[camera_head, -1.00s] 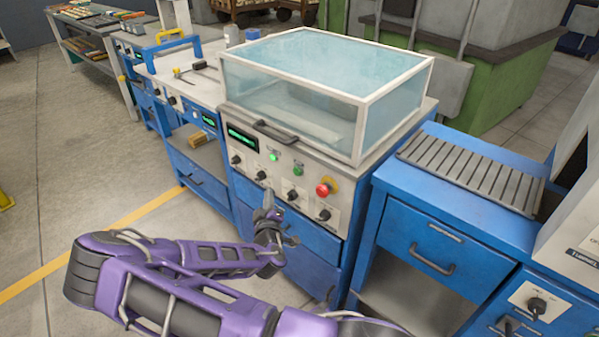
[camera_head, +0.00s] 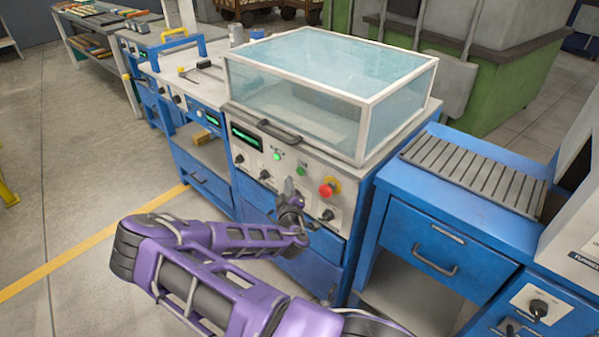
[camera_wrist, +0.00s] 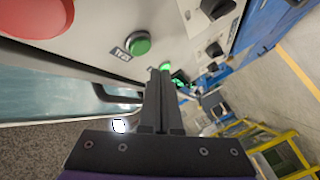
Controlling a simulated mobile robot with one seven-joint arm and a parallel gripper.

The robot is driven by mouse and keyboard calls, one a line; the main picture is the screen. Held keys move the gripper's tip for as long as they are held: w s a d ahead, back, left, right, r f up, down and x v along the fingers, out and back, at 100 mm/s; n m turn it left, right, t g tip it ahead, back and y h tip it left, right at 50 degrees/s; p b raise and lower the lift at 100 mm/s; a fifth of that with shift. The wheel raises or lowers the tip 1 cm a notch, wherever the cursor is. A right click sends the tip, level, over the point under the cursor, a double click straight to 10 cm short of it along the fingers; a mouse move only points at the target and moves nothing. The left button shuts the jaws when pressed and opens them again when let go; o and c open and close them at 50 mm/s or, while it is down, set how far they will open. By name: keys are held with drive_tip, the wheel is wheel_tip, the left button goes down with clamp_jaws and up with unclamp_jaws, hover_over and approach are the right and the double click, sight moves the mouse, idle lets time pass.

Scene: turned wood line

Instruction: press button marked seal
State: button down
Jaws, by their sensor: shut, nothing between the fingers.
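The machine's front panel (camera_head: 262,150) carries two green buttons. The left green button (camera_head: 277,156) is bright; the right green button (camera_head: 300,170) looks darker. In the wrist view the nearer green button (camera_wrist: 138,43) has a small label that seems to read "TRAY". The farther green button (camera_wrist: 165,67) shows just beyond my fingertips, its label not visible. I cannot read a "seal" marking in either view. My gripper (camera_head: 289,186) is shut and empty, in front of the panel below the green buttons. It also shows in the wrist view (camera_wrist: 159,74), with no clear contact.
A red emergency button (camera_head: 328,188) sits right of the green buttons. Black knobs (camera_head: 265,175) line the panel below. A dark handle (camera_head: 280,131) juts out under the clear cover (camera_head: 330,75). A blue cabinet with a slatted top (camera_head: 475,172) stands at the right.

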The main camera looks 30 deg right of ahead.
drive_tip(key=shift+w+d, duration=0.2)
drive_tip(key=shift+d, duration=0.3)
drive_tip(key=shift+w+d, duration=0.15)
drive_tip(key=shift+d, duration=0.3)
idle(1.4)
drive_tip(key=shift+w+d, duration=0.15)
drive_tip(key=shift+d, duration=0.25)
drive_tip(key=shift+w+d+b, duration=0.1)
drive_tip(key=shift+d+b, duration=0.2)
drive_tip(key=shift+d, duration=0.05)
idle(0.5)
drive_tip(key=shift+a, duration=0.1)
drive_tip(key=shift+s+a, duration=0.25)
drive_tip(key=shift+a, duration=0.4)
drive_tip(key=shift+s+a, duration=0.3)
drive_tip(key=shift+a, duration=0.5)
drive_tip(key=shift+s+a, duration=0.3)
drive_tip(key=shift+a, duration=0.45)
drive_tip(key=shift+s+a, duration=0.3)
drive_tip(key=shift+a, duration=0.5)
